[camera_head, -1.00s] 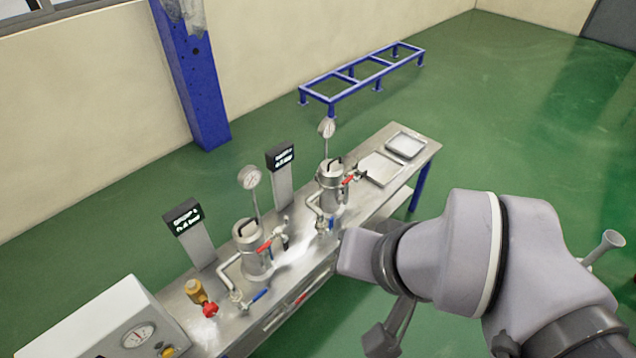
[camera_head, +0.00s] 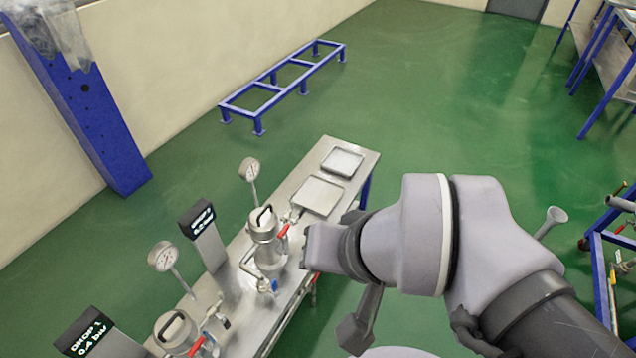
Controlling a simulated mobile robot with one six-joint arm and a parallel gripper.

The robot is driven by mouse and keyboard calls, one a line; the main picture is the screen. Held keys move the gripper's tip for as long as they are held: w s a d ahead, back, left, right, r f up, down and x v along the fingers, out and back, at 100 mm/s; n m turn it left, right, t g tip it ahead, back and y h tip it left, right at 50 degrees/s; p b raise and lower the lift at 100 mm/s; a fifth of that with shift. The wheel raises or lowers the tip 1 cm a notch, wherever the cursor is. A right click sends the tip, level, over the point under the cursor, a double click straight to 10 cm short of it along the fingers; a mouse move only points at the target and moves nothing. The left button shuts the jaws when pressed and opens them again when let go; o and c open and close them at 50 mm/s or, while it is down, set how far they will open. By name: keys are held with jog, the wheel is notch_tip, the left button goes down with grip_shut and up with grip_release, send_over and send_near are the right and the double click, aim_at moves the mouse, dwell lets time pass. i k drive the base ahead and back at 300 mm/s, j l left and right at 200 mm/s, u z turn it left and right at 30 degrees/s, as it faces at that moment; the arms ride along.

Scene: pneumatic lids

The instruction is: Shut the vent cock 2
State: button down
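The second vessel (camera_head: 266,243), a steel pot with a black-handled lid, stands on the steel bench (camera_head: 233,290). A red-handled cock (camera_head: 283,231) sits at its upper right side; I take it to be vent cock 2. Its handle slants up to the right. A blue-handled cock (camera_head: 274,286) is low on its front. My arm's wrist hangs just right of the vessel, over the bench edge. Only a dark bit of my gripper (camera_head: 306,261) shows at the wrist's left end; its fingers are hidden. I cannot see it touching the cock.
A gauge (camera_head: 249,169) and a black display (camera_head: 196,217) stand behind the second vessel. The first vessel (camera_head: 177,334), its gauge (camera_head: 163,256) and display (camera_head: 83,332) are nearer, at lower left. Two trays (camera_head: 316,196) lie at the far bench end.

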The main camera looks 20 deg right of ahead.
aim_at(302, 213)
jog(key=i+l, duration=0.1)
jog(key=i+l+u, duration=0.25)
jog(key=i+l, duration=0.25)
jog(key=i, duration=0.15)
